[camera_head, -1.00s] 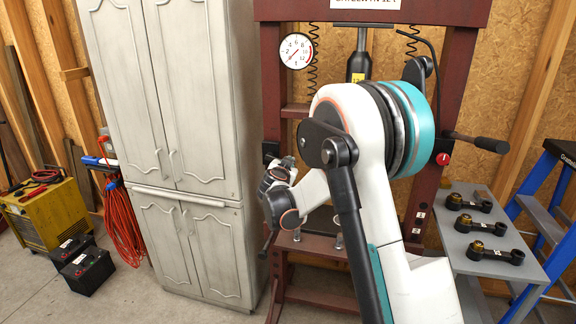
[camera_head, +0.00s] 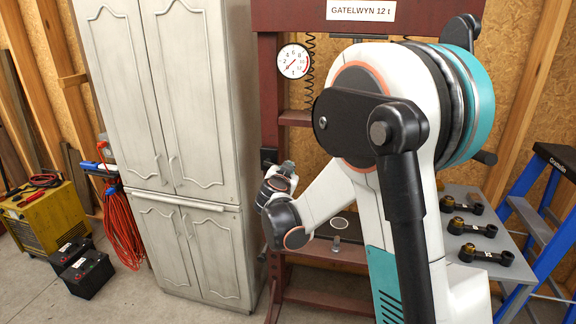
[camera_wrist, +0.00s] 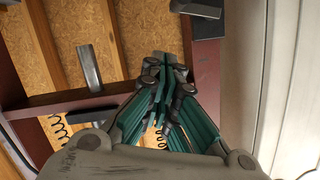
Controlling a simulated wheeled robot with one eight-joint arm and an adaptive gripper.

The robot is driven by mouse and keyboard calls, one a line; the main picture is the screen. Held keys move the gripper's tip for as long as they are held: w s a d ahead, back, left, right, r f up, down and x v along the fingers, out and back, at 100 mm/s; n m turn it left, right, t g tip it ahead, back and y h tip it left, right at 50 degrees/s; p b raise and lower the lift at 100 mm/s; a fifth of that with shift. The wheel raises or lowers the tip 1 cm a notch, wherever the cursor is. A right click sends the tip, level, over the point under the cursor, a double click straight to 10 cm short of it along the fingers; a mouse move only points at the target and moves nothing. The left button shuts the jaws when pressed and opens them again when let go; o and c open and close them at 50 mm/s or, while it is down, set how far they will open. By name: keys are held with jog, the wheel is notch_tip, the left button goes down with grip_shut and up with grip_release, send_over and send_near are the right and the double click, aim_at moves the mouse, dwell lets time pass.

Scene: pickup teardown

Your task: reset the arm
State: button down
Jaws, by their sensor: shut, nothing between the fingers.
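My arm fills the centre and right of the head view, folded with its white and teal upper link near the camera. My gripper shows in the wrist view (camera_wrist: 166,80), with its teal-and-grey fingers closed together and nothing between them. In the head view the fingers are mostly hidden behind the wrist. The wrist is in front of the red press frame, close to the right side of the cabinet.
A maroon press (camera_head: 268,90) labelled GATELWYN 12 t, with a gauge (camera_head: 293,61), stands behind my arm. A pale cabinet (camera_head: 160,110) is on the left. A grey table (camera_head: 457,190) holds several black arms beside a blue ladder (camera_head: 535,216). Batteries (camera_head: 86,275) lie on the floor.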

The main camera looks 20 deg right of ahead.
jog(key=s+a+r+n+g+y, duration=0.1)
jog(key=s+r+n+g, duration=0.1)
jog(key=s, duration=0.7)
jog(key=s+a+r+n+g+y, duration=0.1)
jog(key=s+r+n+y, duration=0.1)
jog(key=s, duration=0.7)
jog(key=s+a+f+n+g+y, duration=0.1)
jog(key=s+a+f+n, duration=0.1)
jog(key=s, duration=0.5)
jog(key=s+a+f+n+g+y+b, duration=0.1)
jog(key=s+a, duration=0.3)
jog(key=s, duration=0.4)
jog(key=s+a+f+n+g+y, duration=0.1)
jog(key=s+a+f+n+y, duration=0.1)
jog(key=s, duration=0.5)
jog(key=shift+s+a+f+n+y+b, duration=0.15)
jog(key=shift+a+f+n+y+b, duration=0.15)
jog(key=shift+a+n+y, duration=0.35)
